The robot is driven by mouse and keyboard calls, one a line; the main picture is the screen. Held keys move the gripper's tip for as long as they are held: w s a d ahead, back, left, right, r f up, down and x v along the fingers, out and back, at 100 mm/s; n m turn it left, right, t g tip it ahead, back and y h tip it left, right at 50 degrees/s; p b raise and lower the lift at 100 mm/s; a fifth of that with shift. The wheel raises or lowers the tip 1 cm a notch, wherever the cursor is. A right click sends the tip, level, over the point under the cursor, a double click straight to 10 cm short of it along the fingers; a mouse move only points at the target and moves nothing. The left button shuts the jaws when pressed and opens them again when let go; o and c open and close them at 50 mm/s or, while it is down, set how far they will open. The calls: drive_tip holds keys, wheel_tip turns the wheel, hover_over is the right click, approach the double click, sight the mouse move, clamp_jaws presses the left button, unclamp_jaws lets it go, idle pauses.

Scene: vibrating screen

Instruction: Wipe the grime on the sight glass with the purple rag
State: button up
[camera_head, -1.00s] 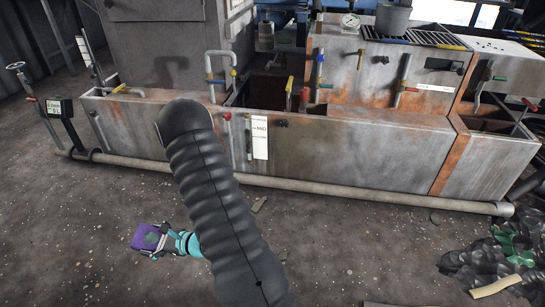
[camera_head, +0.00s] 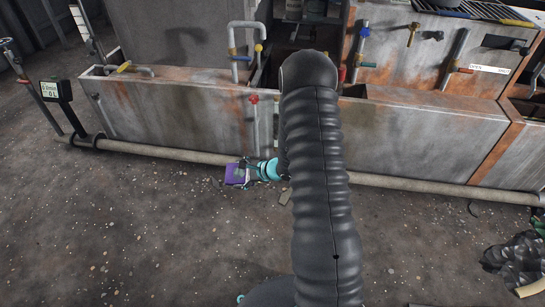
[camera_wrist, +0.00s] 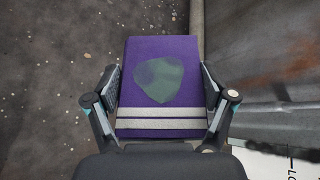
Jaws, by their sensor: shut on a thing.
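The purple rag (camera_wrist: 160,46) is flat and folded, with two white stripes and a grey-green patch on its face. My gripper (camera_wrist: 160,88) is shut on it, one finger at each side edge. In the head view the rag (camera_head: 234,175) shows small, left of my dark arm, with the gripper (camera_head: 246,173) just right of it. It appears in front of the low pipe along the machine's foot. I cannot make out the sight glass or its grime in either view; my arm hides part of the machine.
The rusty grey machine (camera_head: 430,125) spans the back, with a pipe (camera_head: 420,187) along its foot. A display post (camera_head: 55,90) stands at the left. A dark heap (camera_head: 515,258) lies at the lower right. The floor (camera_head: 130,240) at the left is open.

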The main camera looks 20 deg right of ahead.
sight(275, 141)
drive_tip(key=w+d+f+n+h+p, duration=0.1)
drive_tip(key=w+d+f+n+h, duration=0.1)
drive_tip(key=w+d+n, duration=0.4)
drive_tip(key=w+d+f+n+h+p, duration=0.1)
drive_tip(key=w+d+f+n, duration=0.3)
drive_tip(key=w+d, duration=0.5)
drive_tip(key=shift+w+d+f+n+g+h, duration=0.35)
drive_tip(key=shift+d+n+h, duration=0.55)
drive_tip(key=shift+d, duration=2)
drive_tip(key=shift+f, duration=0.1)
drive_tip(key=shift+w+d, duration=0.5)
drive_tip(key=shift+w, duration=0.2)
